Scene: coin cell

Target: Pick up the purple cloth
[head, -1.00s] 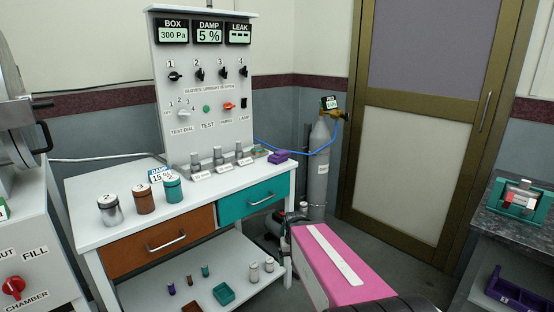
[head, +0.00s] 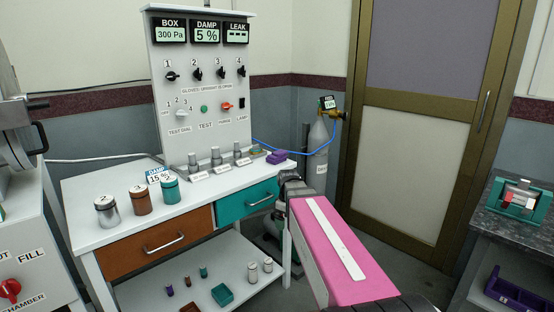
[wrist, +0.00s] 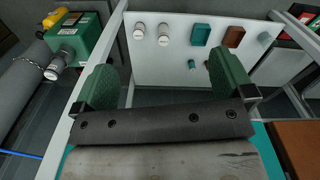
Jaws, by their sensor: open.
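The purple cloth (head: 277,157) is a small folded bundle on the right back corner of the white table top (head: 235,175). It does not show in the wrist view. My gripper (wrist: 165,80) is open, with its two green fingers wide apart and nothing between them. In the head view my gripper (head: 291,184) is seen partly, at the table's right end, below and slightly right of the cloth and apart from it. Its fingers are hard to make out there.
A teal drawer (head: 248,203) and a brown drawer (head: 160,243) are shut under the table top. Lidded jars (head: 108,212) stand at the left. Several metal posts (head: 216,158) stand left of the cloth. A gas cylinder (head: 318,150) with a blue hose is behind. The lower shelf (wrist: 150,60) holds small containers.

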